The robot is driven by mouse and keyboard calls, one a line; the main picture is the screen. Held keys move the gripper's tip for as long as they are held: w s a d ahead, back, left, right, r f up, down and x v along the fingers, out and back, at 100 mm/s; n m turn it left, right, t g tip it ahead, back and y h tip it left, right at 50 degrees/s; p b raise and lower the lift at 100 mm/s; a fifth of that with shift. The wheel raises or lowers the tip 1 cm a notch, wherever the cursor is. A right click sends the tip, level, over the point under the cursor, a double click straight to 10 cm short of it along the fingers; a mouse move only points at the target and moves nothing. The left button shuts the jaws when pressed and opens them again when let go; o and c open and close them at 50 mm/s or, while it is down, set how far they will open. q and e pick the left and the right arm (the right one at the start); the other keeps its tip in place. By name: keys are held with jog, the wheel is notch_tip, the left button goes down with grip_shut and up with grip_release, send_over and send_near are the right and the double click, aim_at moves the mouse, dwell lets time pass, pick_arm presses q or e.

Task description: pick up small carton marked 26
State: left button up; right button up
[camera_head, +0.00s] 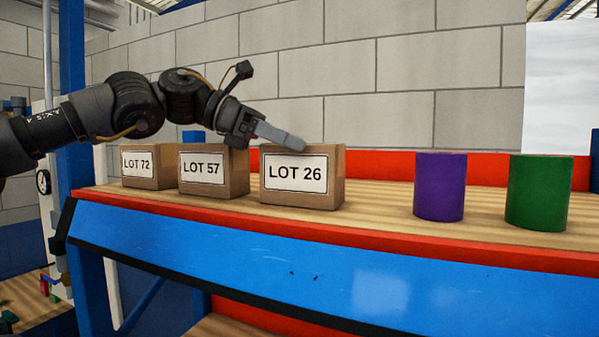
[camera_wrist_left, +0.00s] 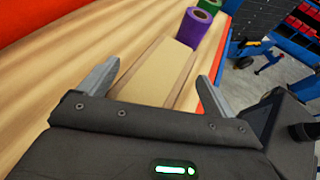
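The small carton marked LOT 26 (camera_head: 302,196) stands upright on the wooden shelf, the rightmost of three brown cartons. My left gripper (camera_head: 290,143) is at the top of this carton, with its fingers pointing right in the head view. In the left wrist view the fingers of my left gripper (camera_wrist_left: 157,80) are spread wide apart. A brown carton top (camera_wrist_left: 160,72) lies ahead between them, and neither finger clearly touches it. The far finger is hidden in the head view. My right gripper is not in either view.
Cartons LOT 57 (camera_head: 213,171) and LOT 72 (camera_head: 147,167) stand to the left. A purple cylinder (camera_head: 440,187) and a green cylinder (camera_head: 539,192) stand to the right. The shelf (camera_head: 381,217) is bare between LOT 26 and the purple cylinder. A red board (camera_head: 389,165) runs along the back.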

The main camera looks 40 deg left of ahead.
pick_arm(q)
jog(key=shift+w, duration=0.2)
jog(key=c, duration=0.5)
jog(key=shift+s+d+f, duration=0.1)
jog(key=c, duration=0.9)
